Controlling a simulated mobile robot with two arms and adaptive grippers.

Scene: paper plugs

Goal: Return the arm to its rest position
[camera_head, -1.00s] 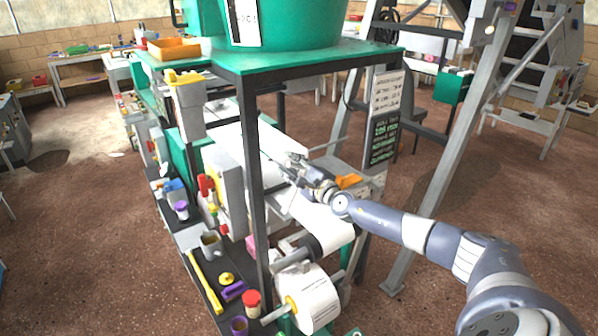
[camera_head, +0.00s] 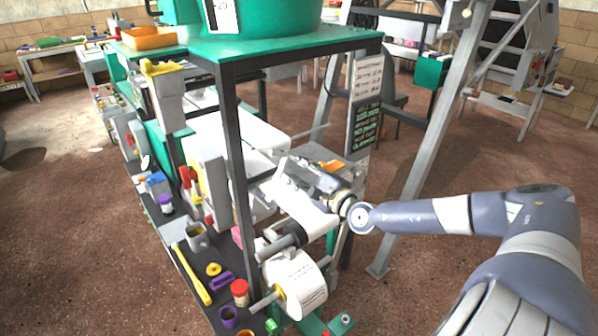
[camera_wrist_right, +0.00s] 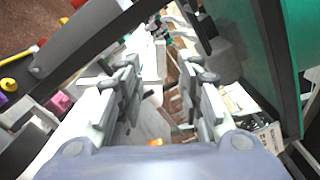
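My right arm comes in from the right, and my right gripper (camera_head: 298,180) is over the near end of the green-framed paper machine (camera_head: 300,50), beside its front post. In the right wrist view the two fingers of the right gripper (camera_wrist_right: 160,80) stand apart with nothing held between them. Part of the machine shows between and beyond the fingers. I cannot tell whether the gripper touches the machine. My left gripper is not in view.
A dark post (camera_head: 238,165) stands close left of the gripper. A paper roll (camera_head: 297,283) is below it. A yellow bar (camera_head: 192,273) and a grey mug (camera_head: 197,237) are on the side shelf. A slanted grey beam (camera_head: 437,140) rises behind the arm. Open floor lies right.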

